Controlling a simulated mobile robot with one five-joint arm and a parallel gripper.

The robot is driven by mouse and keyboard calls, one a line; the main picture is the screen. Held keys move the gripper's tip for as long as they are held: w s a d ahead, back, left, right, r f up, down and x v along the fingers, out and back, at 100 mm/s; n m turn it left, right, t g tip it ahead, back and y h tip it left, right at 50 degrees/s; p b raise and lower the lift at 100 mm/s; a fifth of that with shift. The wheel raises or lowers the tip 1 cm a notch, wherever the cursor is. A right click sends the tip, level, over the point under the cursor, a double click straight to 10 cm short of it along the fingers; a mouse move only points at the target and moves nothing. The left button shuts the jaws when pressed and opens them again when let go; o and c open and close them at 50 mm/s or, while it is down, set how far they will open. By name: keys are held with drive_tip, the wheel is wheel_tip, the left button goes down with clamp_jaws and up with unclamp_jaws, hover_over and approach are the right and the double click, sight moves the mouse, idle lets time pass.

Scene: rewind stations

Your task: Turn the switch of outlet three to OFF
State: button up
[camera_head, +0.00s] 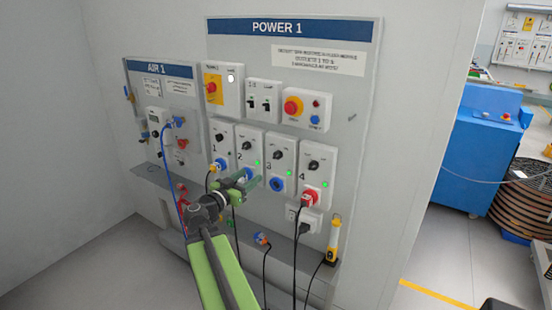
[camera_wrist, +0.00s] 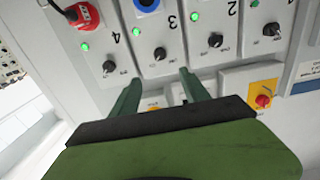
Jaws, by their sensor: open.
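Outlet three (camera_head: 283,166) is a white box with a blue socket, third in the row on the POWER 1 panel. Its black rotary switch (camera_head: 281,153) sits above a lit green lamp (camera_head: 290,173). In the wrist view, which is upside down, this switch (camera_wrist: 160,53) shows just beyond my fingertips, with its lamp (camera_wrist: 137,31) lit. The exact pointer direction is too small to tell. My gripper (camera_head: 254,178) is open and empty, in front of outlets two and three, slightly lower than the switch in the head view. My gripper (camera_wrist: 158,78) appears apart from the switch.
Outlet two (camera_head: 249,152) is on the left and outlet four (camera_head: 318,173), with a red plug, on the right. Emergency-stop and breaker boxes (camera_head: 264,101) are above. Cables hang below near a yellow lamp (camera_head: 333,238). AIR 1 panel (camera_head: 165,85) stands left.

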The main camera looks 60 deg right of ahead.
sight(275, 157)
drive_tip(key=d, duration=1.7)
drive_tip(key=shift+d, duration=0.2)
